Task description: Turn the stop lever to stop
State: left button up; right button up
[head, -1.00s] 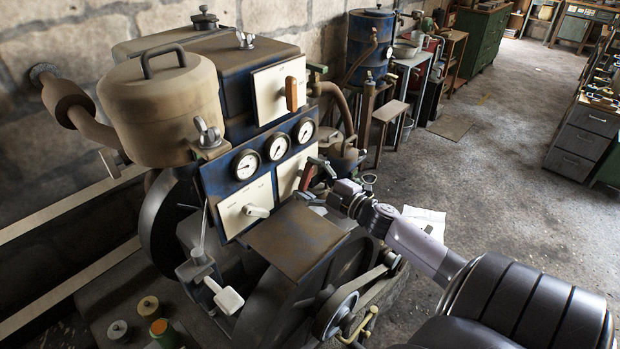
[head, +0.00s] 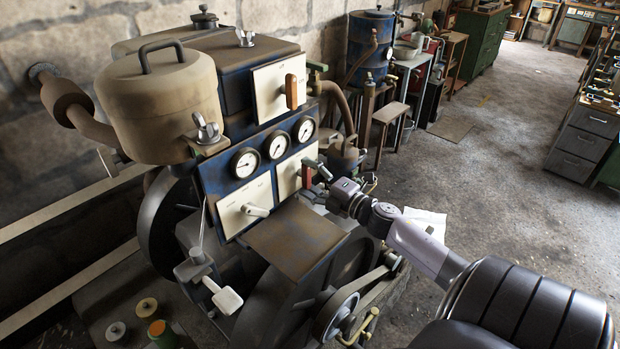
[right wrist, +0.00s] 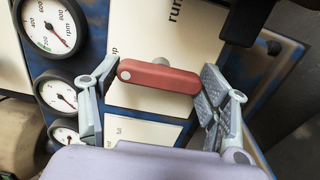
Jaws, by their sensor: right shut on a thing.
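The stop lever is a short red handle (head: 307,176) on the cream plate right of centre on the engine front, below the gauges. In the right wrist view the red lever (right wrist: 158,78) lies crosswise between my fingers, over a plate with "run" and a partly hidden label ending in "p". My right gripper (head: 318,172) is shut on the lever, one finger at each end; it also shows in the right wrist view (right wrist: 160,84). In the head view the gripper partly hides the lever. My left gripper is not in view.
Three gauges (head: 277,146) sit above the lever plate. A cream lever (head: 256,210) is on the plate to the left, and an orange handle (head: 291,92) on the panel above. A flat brown cover (head: 295,238) and a belt pulley (head: 336,315) lie below. Open floor (head: 480,200) is at right.

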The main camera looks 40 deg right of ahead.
jog(key=shift+f, duration=0.15)
jog(key=o, duration=1.2)
jog(key=s, duration=0.8)
jog(key=s+d, duration=0.1)
jog(key=s, duration=0.3)
